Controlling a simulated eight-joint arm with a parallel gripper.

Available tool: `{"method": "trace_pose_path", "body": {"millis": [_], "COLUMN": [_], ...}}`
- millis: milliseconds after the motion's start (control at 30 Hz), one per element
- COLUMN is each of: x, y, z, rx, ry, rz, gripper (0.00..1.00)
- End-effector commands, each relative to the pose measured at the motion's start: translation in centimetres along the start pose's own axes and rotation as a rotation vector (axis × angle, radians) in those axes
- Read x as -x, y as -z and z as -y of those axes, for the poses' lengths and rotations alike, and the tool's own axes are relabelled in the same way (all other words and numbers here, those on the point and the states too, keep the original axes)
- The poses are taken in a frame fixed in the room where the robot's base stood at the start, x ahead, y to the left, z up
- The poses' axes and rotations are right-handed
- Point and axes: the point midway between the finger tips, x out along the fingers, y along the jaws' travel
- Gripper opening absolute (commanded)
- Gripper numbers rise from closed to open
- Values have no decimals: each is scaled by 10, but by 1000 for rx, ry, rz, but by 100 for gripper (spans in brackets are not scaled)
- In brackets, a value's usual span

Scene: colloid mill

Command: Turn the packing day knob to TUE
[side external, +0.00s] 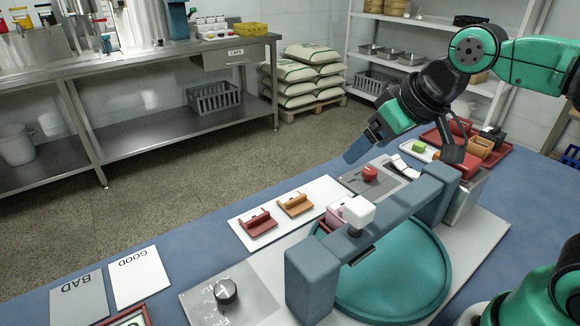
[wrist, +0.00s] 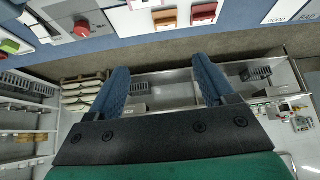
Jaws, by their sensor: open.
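The packing day knob (side external: 225,291) is a round black knob on a grey plate (side external: 262,283) at the front left of the bench in the side view. Day lettering surrounds it, part of it cut off by the lower picture edge; I cannot read which day it points to. The knob does not show in the wrist view. My gripper (side external: 357,150) is up at the back right, well away from the knob and above the bench's far edge. Its two blue fingers stand apart and empty in the wrist view (wrist: 161,68).

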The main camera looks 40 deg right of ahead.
Motion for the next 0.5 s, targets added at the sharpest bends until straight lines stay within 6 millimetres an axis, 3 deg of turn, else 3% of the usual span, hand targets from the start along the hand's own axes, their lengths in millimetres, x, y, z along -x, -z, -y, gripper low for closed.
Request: {"method": "trace_pose_path", "body": {"millis": [267,500], "x": [0,-13], "y": [33,51], "z": [55,136], "rx": [159,370], "ry": [88,156], "rz": [165,365], "gripper": [76,76]}}
